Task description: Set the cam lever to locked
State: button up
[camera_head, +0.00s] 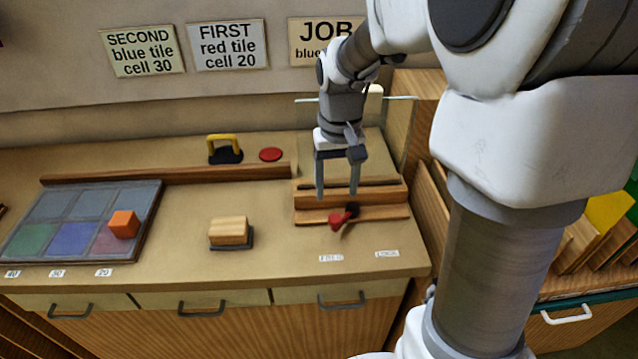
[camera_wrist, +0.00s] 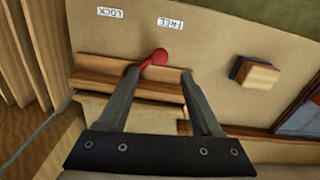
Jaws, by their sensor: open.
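The red cam lever (camera_head: 336,221) sits at the front of a wooden clamp block (camera_head: 309,217) on the bench. Its dark pivot is at the right, and its red end points front-left toward the FREE label (camera_head: 331,258). The LOCK label (camera_head: 387,254) lies to the right. My gripper (camera_head: 337,193) is open and points down above the block, just behind the lever. In the wrist view, the red lever (camera_wrist: 155,58) shows just beyond and between the open fingertips (camera_wrist: 159,73). I cannot tell whether a finger touches it.
A wooden block on a dark base (camera_head: 228,232) stands left of the clamp. A panel tray (camera_head: 148,222) with an orange cube (camera_head: 124,224) is at far left. A yellow-handled tool (camera_head: 224,148) and red disc (camera_head: 270,154) are behind. The bench front by the labels is clear.

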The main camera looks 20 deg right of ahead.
aim_at(335, 217)
notch_tip(335, 217, down, 8)
jog(key=shift+r+b, duration=0.15)
jog(key=shift+b, duration=0.35)
grip_shut()
dwell(1.1)
